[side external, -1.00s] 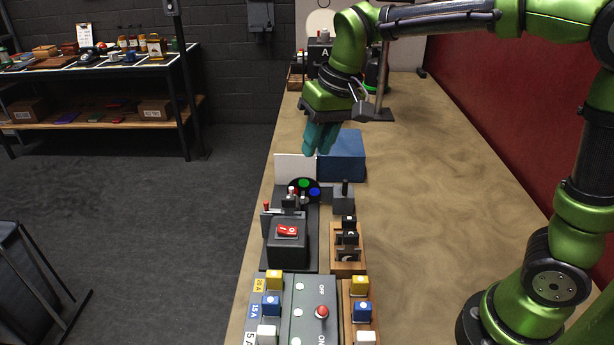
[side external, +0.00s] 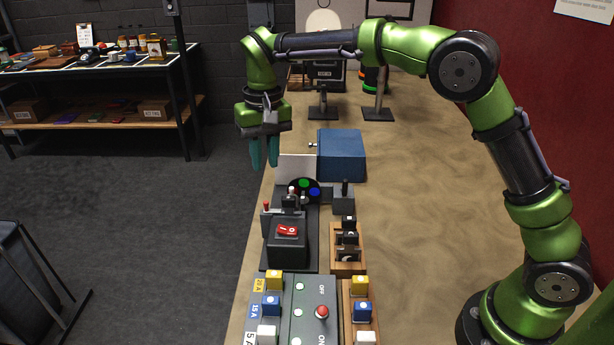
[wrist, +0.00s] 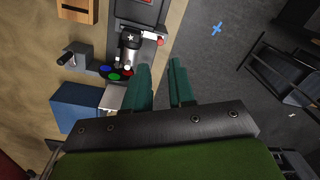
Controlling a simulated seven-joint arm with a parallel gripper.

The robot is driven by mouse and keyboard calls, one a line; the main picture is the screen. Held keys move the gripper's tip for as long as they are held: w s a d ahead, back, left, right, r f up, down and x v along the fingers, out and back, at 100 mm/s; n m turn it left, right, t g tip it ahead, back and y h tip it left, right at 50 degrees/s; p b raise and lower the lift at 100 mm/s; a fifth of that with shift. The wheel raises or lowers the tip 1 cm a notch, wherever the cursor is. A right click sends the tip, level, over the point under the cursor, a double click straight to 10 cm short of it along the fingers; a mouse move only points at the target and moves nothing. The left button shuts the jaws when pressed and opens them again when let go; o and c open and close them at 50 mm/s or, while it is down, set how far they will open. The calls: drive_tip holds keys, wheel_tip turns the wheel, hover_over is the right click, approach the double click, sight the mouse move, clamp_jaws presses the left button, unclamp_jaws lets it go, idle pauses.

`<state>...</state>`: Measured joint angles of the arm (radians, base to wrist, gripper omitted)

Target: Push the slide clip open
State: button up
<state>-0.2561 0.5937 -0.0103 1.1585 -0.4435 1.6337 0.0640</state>
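I cannot tell for sure which part is the slide clip. A dark fixture with a red rocker switch (side external: 287,231) carries small metal parts and a red-tipped lever (side external: 266,207) at its left edge. In the wrist view, a silver cylinder with a star (wrist: 131,44) and a red-tipped part (wrist: 158,41) sit beyond the fingertips. My gripper (side external: 264,164) is at the table's left edge, above and behind the fixture. Its two teal fingers (wrist: 161,68) stand apart with nothing between them; they touch nothing that I can see.
A disc with coloured buttons (side external: 304,190), a white panel (side external: 296,168) and a blue box (side external: 342,155) stand near my gripper. A grey block with a lever (side external: 344,198) is to the right. Fuse panels fill the front. The table's right side is clear.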

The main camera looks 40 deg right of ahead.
sight(266, 202)
drive_tip(key=f, duration=1)
drive_tip(key=shift+w+a+f, duration=0.1)
drive_tip(key=shift+a+f, duration=0.15)
clamp_jaws()
